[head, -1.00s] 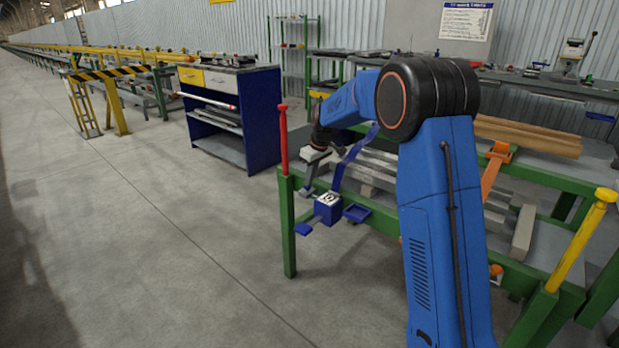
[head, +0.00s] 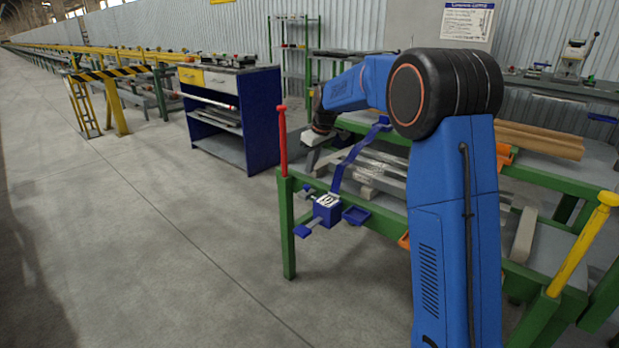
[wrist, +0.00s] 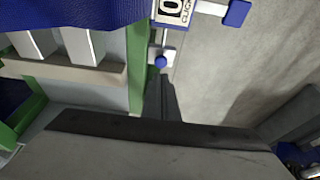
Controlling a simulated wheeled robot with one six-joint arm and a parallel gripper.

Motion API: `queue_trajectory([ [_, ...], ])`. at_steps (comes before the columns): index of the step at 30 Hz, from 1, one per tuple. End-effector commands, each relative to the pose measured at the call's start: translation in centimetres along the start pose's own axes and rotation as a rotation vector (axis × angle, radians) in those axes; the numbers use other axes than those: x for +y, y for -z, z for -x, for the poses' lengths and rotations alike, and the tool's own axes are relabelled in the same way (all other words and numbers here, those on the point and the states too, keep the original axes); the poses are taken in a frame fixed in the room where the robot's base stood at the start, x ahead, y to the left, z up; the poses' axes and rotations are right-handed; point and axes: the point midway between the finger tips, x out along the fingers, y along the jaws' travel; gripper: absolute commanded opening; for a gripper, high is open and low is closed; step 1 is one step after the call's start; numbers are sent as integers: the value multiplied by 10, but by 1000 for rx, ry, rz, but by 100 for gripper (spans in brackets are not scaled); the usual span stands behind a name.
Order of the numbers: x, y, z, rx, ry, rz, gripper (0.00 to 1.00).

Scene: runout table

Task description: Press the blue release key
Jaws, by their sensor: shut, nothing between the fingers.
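A blue box (head: 327,211) with a white counter face is fixed at the left end of the green table frame. Blue pads stand out from it: one on a rod at the left (head: 302,232), one at the right (head: 356,215). In the wrist view the counter face (wrist: 174,10) reads "0". A small round blue knob (wrist: 160,62) sits on a pale plate just below it. I cannot tell for certain which blue part is the release key. My gripper (wrist: 160,82) is shut and empty, its dark tips close to the knob; contact is unclear. The head view hides the tips.
A red-topped post (head: 283,140) stands left of the box, and a yellow-topped post (head: 582,243) at the right. Metal bars (head: 385,172) lie on the table. The floor (head: 150,230) at the left is clear.

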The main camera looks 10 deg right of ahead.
Motion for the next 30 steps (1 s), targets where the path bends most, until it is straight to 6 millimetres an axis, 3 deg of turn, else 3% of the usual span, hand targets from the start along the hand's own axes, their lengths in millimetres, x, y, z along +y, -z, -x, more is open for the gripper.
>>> queue_trajectory([
  [6, 1, 1, 42, 3, -2, 0, 0],
  [12, 0, 1, 62, 3, -2, 1, 0],
  [30, 1, 1, 67, 3, -2, 0, 0],
])
